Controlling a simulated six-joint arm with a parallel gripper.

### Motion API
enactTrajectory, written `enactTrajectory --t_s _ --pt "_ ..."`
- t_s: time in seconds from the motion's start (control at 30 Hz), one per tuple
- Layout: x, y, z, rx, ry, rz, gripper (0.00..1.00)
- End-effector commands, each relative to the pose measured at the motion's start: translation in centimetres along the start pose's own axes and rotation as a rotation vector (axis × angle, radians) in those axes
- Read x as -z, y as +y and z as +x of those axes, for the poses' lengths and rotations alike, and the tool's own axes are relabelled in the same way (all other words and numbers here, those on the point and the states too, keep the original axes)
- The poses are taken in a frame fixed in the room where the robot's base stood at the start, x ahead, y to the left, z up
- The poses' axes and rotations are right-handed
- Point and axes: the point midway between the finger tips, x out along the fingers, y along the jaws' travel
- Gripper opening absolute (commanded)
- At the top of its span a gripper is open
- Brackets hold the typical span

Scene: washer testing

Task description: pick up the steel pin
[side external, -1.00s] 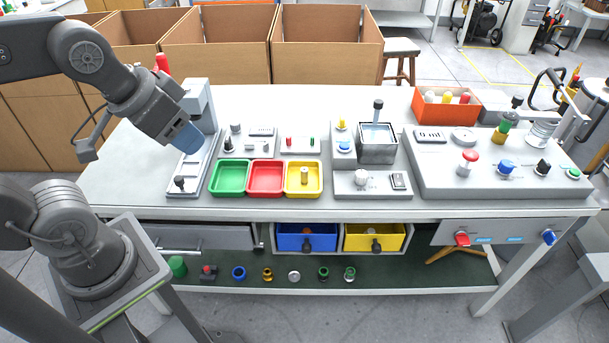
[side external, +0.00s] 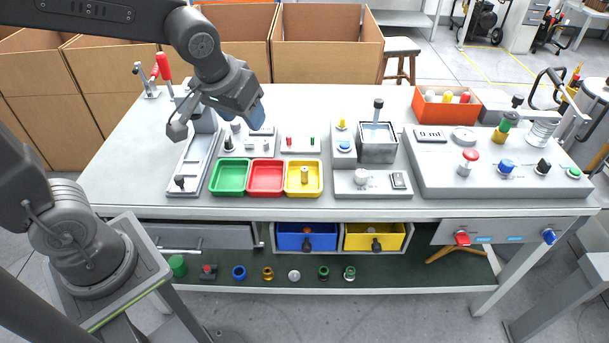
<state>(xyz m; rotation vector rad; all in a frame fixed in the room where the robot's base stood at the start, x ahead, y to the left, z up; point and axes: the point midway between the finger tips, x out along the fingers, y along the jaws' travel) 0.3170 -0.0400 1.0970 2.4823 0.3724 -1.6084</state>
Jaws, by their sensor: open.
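My gripper (side external: 255,112), a dark grey wrist with a blue-grey end, hangs above the back of the workbench, over the small plates behind the colored trays. It is open. Its fingertips are too small and turned away to make out, and I see nothing held. Small metal posts (side external: 228,145) stand on a plate behind the green tray, below and left of my gripper. A grey cylinder (side external: 235,126) stands just behind them. I cannot tell for sure which of these is the steel pin.
Green (side external: 229,187), red (side external: 266,189) and yellow (side external: 316,190) trays sit in front; the yellow one holds a brass-colored piece (side external: 304,175). A grey square vessel (side external: 377,153) and a control panel (side external: 440,190) stand to the right. A red-handled clamp (side external: 163,66) is at the back left.

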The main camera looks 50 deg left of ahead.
Motion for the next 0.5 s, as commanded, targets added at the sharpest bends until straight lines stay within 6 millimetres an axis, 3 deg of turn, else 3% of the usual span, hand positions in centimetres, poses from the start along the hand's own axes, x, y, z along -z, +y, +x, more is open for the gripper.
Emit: enactTrajectory --t_s 0.2,0.4,0.5 --pt "3.8 2.5 7.6 0.067 -0.025 -0.133 0.50" --pt "5.2 4.3 13.8 0.103 -0.029 -0.225 0.50" --pt "5.4 4.7 15.6 0.111 -0.029 -0.253 0.50"
